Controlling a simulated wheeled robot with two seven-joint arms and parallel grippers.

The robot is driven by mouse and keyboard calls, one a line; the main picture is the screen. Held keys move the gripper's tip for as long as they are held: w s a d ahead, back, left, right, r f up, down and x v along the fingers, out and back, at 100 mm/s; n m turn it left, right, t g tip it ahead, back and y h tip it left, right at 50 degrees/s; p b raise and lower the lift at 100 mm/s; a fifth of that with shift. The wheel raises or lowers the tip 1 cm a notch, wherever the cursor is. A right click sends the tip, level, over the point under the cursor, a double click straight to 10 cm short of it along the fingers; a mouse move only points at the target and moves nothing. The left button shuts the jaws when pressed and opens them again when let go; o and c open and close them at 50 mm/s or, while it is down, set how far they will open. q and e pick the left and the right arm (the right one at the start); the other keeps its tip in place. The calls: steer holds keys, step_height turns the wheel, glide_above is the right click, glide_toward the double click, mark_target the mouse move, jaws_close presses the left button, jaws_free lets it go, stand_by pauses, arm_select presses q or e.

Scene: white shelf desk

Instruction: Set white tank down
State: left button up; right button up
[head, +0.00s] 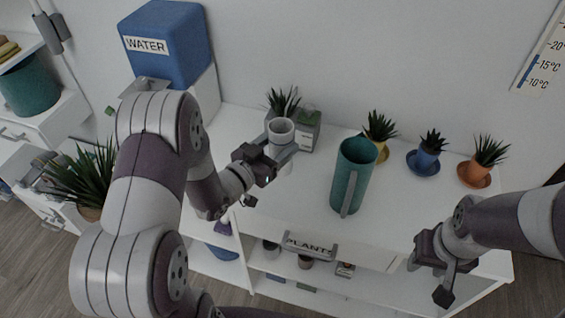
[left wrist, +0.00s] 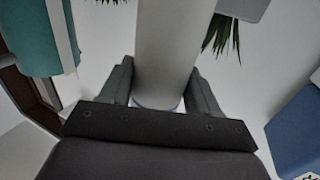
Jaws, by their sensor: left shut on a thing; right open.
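The white tank (head: 281,131) is a pale cylinder with an open top, upright or nearly so above the left part of the white desk top. My left gripper (head: 268,168) is shut on it. In the left wrist view the tank (left wrist: 165,50) stands between the two fingers (left wrist: 165,90). I cannot tell whether its base touches the desk top. My right gripper (head: 430,272) is open and empty near the desk's front right edge.
A teal pitcher (head: 352,177) stands right of the tank. A grey planter (head: 304,131) is close behind the tank. Potted plants in yellow, blue (head: 427,157) and orange (head: 473,173) pots line the back. A blue water container (head: 168,45) is at back left. Bare desk top (head: 310,185) lies between tank and pitcher.

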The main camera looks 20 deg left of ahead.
arm_select(q)
step_height(320, 180, down, 6)
steer(key=shift+w+a+b, duration=0.15)
steer(key=shift+b, duration=0.25)
steer(key=shift+d, duration=0.25)
steer(key=shift+f, duration=0.15)
steer(key=o, duration=1.3)
steer(key=shift+a, duration=0.1)
